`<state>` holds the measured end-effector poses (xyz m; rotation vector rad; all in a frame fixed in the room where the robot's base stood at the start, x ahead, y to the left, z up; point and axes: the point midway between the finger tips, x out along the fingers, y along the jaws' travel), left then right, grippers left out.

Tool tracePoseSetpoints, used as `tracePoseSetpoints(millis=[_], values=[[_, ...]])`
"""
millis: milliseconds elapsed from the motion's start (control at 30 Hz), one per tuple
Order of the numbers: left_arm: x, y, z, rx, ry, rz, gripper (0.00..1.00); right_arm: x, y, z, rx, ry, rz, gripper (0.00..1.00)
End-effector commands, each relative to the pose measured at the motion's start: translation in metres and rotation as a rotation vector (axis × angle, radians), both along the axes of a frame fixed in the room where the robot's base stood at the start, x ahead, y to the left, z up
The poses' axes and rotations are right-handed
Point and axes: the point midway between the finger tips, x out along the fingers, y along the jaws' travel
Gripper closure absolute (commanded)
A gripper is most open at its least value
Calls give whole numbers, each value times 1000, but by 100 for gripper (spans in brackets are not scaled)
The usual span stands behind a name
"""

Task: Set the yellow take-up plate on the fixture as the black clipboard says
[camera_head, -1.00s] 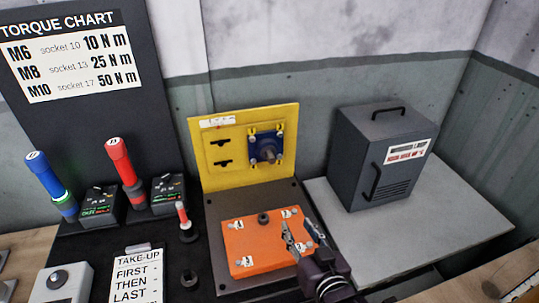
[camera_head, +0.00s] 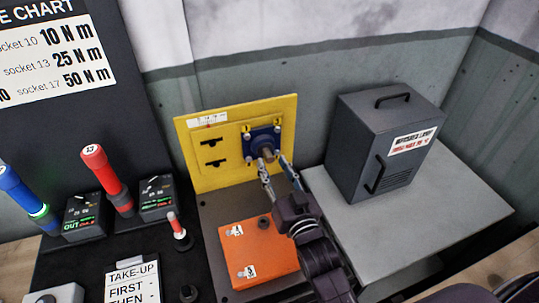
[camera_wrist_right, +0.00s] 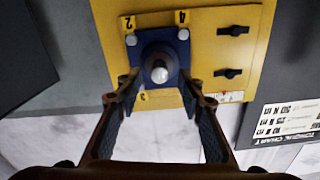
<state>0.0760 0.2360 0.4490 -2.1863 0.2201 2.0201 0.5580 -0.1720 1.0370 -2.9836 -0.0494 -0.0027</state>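In the right wrist view the yellow plate (camera_wrist_right: 205,50) carries tags 2, 4 and 3 around the blue block (camera_wrist_right: 150,45). My right gripper (camera_head: 276,172) is in front of the shaft. Its fingers are apart in the right wrist view (camera_wrist_right: 161,92), one each side of the block's lower part. The clipboard sheet (camera_head: 131,275) reads "TAKE-UP FIRST THEN"; its lower part is cut off. My left gripper is out of view.
An orange block (camera_head: 255,247) with numbered tags lies on the dark base, partly behind my right arm. A grey box (camera_head: 385,140) stands on a pale bench (camera_head: 440,205) to the right. Blue (camera_head: 25,190) and red (camera_head: 100,170) torque tools stand at left beside displays.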

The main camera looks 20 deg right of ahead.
Motion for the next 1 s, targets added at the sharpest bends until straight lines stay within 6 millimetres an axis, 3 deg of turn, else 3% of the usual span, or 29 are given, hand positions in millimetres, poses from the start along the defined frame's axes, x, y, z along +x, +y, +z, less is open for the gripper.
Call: tracePoseSetpoints(millis=[200, 433, 567, 900, 1000], values=[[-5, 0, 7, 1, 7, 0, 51, 26, 1, 2, 0, -1, 0, 65], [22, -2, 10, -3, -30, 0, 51, 31, 1, 0, 0, 0, 0, 65], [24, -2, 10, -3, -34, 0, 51, 31, 1, 0, 0, 0, 0, 65], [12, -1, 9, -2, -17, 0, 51, 30, 1, 0, 0, 1, 0, 100], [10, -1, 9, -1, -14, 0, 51, 30, 1, 0, 0, 1, 0, 100]])
